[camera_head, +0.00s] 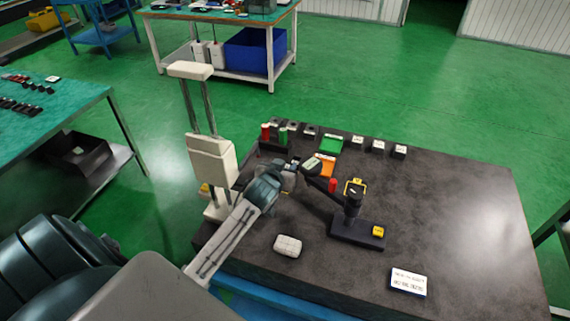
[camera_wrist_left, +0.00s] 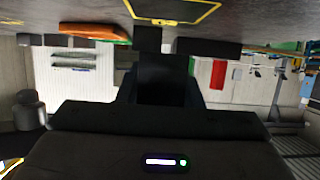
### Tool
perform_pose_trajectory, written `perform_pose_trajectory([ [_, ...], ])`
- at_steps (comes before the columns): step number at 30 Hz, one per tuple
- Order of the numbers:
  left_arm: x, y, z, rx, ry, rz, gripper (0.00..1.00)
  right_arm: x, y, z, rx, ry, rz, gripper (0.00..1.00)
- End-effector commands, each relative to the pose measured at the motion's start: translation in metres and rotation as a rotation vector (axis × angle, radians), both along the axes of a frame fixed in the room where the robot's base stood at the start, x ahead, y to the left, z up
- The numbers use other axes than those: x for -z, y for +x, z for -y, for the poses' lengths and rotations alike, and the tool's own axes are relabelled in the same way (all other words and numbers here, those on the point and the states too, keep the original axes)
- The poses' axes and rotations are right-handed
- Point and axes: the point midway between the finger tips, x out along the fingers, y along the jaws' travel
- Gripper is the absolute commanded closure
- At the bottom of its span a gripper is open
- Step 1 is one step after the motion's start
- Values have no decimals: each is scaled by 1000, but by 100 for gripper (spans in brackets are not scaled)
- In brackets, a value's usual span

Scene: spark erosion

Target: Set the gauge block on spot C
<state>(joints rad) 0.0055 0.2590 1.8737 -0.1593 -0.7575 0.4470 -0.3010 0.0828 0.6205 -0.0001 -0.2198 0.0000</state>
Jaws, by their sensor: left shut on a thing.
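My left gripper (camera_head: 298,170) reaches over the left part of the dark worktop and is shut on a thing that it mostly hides. In the left wrist view a dark shape (camera_wrist_left: 165,80) shows between the dark fingers; I take it for the gauge block, but its markings cannot be read. A yellow-outlined dark square (camera_wrist_left: 175,10) lies at the top edge of that view; no letter is readable, so I cannot tell which spot is C. My right gripper is not in view.
A black stand (camera_head: 350,229) with a yellow-edged top is right of my gripper. A red cylinder (camera_head: 332,185), an orange tray (camera_head: 327,160) and a green tray (camera_head: 331,143) are close by. Small blocks (camera_head: 378,146) line the back edge. The worktop's right side (camera_head: 460,210) is mostly clear.

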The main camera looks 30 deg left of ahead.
Motion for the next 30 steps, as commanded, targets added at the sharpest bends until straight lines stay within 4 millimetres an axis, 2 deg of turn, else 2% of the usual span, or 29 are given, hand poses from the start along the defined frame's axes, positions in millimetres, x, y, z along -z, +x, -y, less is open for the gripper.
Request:
perform_pose_trajectory([
  [9,4,-1,0,1,1,3,100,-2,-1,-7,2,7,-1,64],
  [25,17,-1,1,1,1,2,100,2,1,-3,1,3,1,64],
  [26,18,-2,0,0,1,-1,62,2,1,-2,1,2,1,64],
  [28,19,-2,0,0,0,-2,48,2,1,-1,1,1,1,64],
  [30,19,-2,0,0,-1,-3,46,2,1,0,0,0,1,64],
])
